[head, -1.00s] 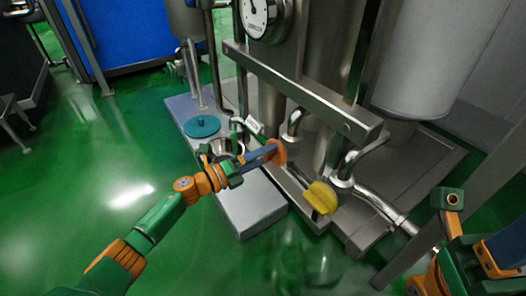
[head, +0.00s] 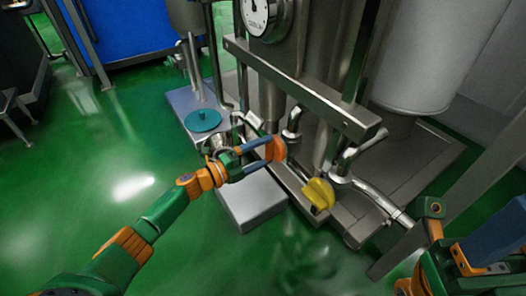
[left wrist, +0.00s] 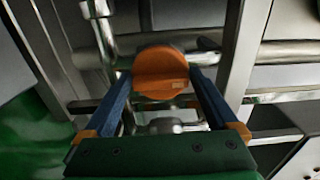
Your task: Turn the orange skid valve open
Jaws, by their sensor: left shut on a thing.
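The orange skid valve (head: 277,149) is a round-edged handle low on the steel skid. In the left wrist view the orange handle (left wrist: 160,74) sits between my two blue fingers, which touch its sides. My left gripper (head: 266,147) is shut on it, reaching in from the left; it also shows in the left wrist view (left wrist: 161,88). The handle hides most of the valve body behind it. Green and orange parts of my right arm show at the lower right, and its jaws cannot be made out.
A yellow handle (head: 318,194) is on the pipework just right of the orange one. A steel frame bar (head: 300,88) runs above the handles. Green floor (head: 150,150) is open at left.

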